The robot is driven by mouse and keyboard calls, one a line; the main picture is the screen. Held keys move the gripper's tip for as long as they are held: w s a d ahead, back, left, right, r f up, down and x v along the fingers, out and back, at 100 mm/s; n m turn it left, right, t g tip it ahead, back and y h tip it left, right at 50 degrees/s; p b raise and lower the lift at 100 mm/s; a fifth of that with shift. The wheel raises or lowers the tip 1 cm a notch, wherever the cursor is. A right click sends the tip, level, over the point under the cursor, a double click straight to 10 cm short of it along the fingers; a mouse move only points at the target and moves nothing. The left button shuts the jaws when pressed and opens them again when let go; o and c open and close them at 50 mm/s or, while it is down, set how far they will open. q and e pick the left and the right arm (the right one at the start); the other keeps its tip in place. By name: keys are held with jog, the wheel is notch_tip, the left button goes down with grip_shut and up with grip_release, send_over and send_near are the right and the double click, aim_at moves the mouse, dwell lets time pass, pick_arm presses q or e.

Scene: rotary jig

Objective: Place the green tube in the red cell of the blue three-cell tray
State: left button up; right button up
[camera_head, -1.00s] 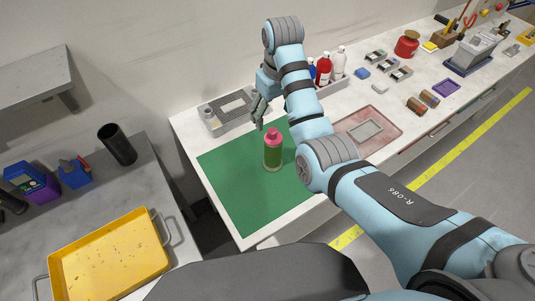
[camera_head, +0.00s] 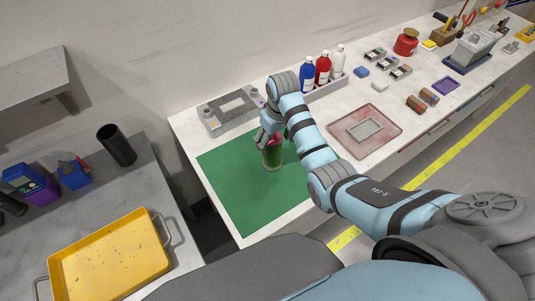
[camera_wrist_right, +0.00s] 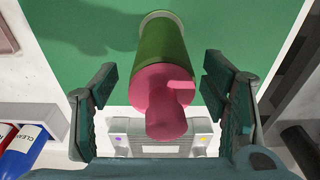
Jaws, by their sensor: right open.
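A green tube (camera_head: 272,159) with a pink cap stands upright on the green mat (camera_head: 237,191) in the head view. The green tube (camera_wrist_right: 163,45) also shows in the right wrist view, its pink cap towards the camera. My right gripper (camera_head: 269,140) is at the tube's top in the head view. In the right wrist view my right gripper (camera_wrist_right: 161,80) is open, with a finger on each side of the tube and visible gaps to both. My left gripper is not in view. I cannot make out a blue three-cell tray.
A grey fixture (camera_head: 232,109) lies behind the mat. A bottle rack (camera_head: 327,88) with blue, red and white bottles stands behind my right arm. A reddish tray (camera_head: 345,149) lies to the right. A yellow tray (camera_head: 110,258) rests on the separate left table.

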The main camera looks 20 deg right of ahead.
jog(key=shift+w+a+f, duration=0.1)
jog(key=shift+w+f, duration=0.05)
jog(key=shift+f, duration=0.1)
jog(key=shift+c, duration=0.6)
